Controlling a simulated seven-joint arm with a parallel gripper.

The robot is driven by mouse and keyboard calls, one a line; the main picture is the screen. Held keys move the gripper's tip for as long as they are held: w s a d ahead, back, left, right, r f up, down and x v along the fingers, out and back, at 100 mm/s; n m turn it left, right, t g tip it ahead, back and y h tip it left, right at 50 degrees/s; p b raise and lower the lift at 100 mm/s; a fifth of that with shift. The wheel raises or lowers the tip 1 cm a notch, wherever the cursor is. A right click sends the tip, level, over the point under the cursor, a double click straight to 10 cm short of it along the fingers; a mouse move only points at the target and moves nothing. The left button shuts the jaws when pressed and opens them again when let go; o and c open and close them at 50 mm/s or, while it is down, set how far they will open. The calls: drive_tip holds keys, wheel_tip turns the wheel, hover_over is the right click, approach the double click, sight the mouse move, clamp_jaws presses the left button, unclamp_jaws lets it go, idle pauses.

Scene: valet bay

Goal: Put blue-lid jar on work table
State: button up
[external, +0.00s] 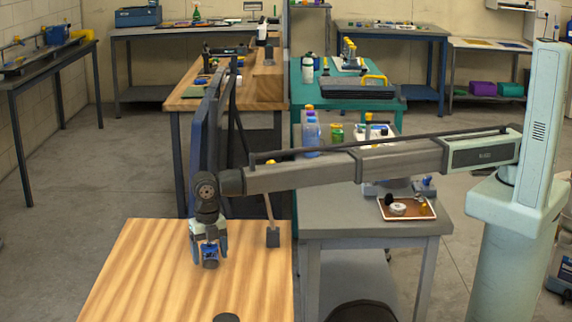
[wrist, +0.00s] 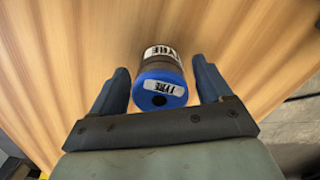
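The blue-lid jar (external: 210,263) is a small dark jar on the wood-topped table at the front left. In the wrist view the jar (wrist: 160,88) shows its blue lid and white labels on the lid and side. My gripper (external: 209,260) points down over it, and the fingers stand on either side of the jar. In the wrist view my gripper (wrist: 163,85) looks open, with a visible gap at the right finger and a very narrow one at the left. I cannot tell which table is the work table; the wood-topped table (external: 140,270) is under the jar.
A dark upright panel (external: 205,150) stands behind my gripper. A grey table (external: 340,225) on the right holds a brown tray (external: 425,214) and bottles (external: 312,135). A dark round thing (external: 227,317) lies at the front edge. The wood top's left part is clear.

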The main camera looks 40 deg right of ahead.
sight(209, 245)
wheel_tip(209, 245, up, 12)
idle(0.8)
drive_tip(key=shift+r, duration=0.1)
